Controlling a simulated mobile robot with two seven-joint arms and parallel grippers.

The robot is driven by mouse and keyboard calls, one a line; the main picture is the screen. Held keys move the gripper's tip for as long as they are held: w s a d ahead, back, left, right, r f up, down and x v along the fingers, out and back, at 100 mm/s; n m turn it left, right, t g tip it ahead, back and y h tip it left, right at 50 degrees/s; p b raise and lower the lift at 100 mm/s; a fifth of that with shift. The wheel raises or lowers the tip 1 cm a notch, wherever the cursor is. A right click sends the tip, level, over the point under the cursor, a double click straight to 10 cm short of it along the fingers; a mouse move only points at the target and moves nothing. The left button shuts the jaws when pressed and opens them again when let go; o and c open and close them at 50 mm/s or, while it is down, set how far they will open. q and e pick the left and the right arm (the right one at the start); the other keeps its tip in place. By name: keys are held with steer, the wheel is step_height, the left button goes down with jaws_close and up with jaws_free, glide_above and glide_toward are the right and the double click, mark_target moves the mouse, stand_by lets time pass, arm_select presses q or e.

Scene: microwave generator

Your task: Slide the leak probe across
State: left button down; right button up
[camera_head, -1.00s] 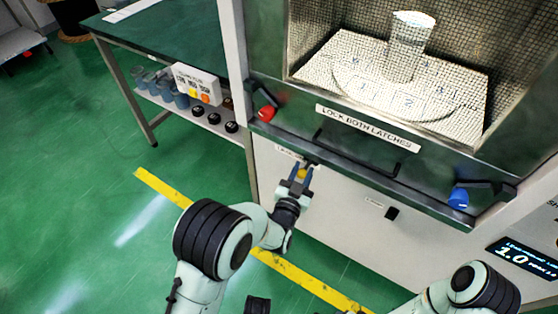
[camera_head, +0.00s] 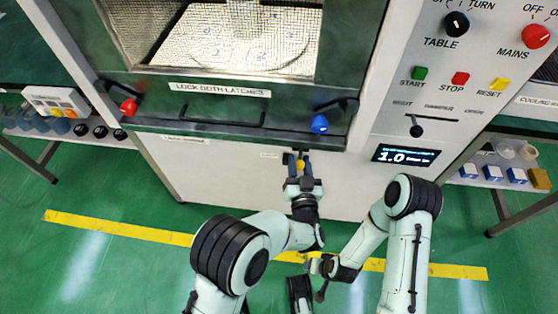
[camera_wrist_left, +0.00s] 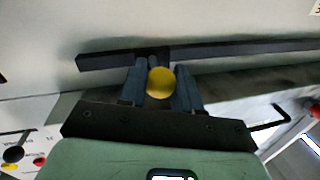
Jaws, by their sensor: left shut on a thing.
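The leak probe shows as a round yellow knob (camera_head: 300,165) in front of the cabinet's lower front panel, below the door and next to a small label. My left gripper (camera_head: 302,164) is shut on it, with blue fingers on both sides. In the left wrist view the yellow knob (camera_wrist_left: 160,83) sits between the fingers of my left gripper (camera_wrist_left: 160,90), close to a dark bar. The rest of the probe is hidden. My right gripper (camera_head: 314,264) is low and away from the panel; its fingers are too small to read.
Above are the door with a red latch (camera_head: 129,106), a blue latch (camera_head: 319,124) and a dark handle (camera_head: 222,117). A control panel with a lit display (camera_head: 407,155) is at right. A yellow floor line (camera_head: 130,229) crosses the open green floor.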

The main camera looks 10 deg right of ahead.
arm_select(q)
steer(key=shift+s+d, duration=0.25)
steer(key=shift+d, duration=0.4)
steer(key=shift+s+d, duration=0.2)
steer(key=shift+d, duration=0.45)
steer(key=shift+s+d, duration=0.25)
steer(key=shift+d, duration=0.4)
arm_select(e)
steer(key=shift+r, duration=0.1)
arm_select(q)
steer(key=c, duration=0.8)
jaws_free()
arm_select(e)
steer(key=shift+d, duration=0.1)
